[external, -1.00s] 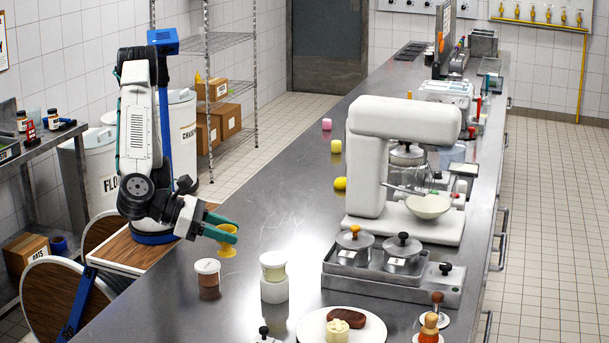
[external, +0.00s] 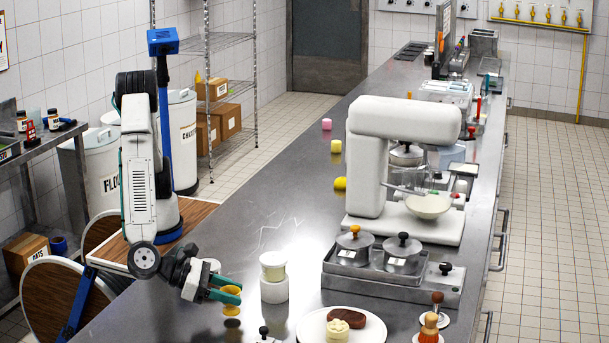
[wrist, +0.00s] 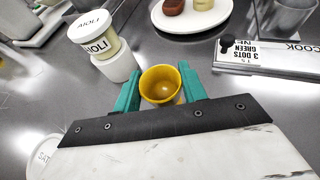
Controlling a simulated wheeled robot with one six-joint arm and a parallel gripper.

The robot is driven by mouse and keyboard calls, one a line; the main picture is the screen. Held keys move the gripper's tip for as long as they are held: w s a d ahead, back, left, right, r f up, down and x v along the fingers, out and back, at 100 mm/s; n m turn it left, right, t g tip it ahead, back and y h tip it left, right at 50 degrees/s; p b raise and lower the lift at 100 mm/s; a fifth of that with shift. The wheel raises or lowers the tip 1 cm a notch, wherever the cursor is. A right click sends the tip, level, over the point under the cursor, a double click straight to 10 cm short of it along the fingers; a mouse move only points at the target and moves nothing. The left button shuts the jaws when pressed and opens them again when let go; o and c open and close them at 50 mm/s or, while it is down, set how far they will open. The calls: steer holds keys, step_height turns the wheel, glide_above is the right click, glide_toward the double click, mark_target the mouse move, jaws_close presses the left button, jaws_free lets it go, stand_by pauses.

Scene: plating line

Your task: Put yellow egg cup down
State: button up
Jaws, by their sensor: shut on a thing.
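The yellow egg cup (external: 232,309) is between the green fingers of my gripper (external: 226,291), close over the steel counter near its front left. I cannot tell whether its foot touches the counter. In the wrist view the cup (wrist: 161,84) shows its open, empty mouth, with my gripper (wrist: 160,90) shut on it from both sides. The cup looks about upright.
A white plate (external: 312,326) with food lies further right. A lidded jar (external: 211,265) is partly hidden behind my gripper. A steel tray (external: 392,280) with lidded pots stands beyond.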

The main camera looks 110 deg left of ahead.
steer(key=shift+f, duration=0.8)
steer(key=shift+f, duration=0.1)
steer(key=o, duration=1)
steer(key=shift+c, duration=0.2)
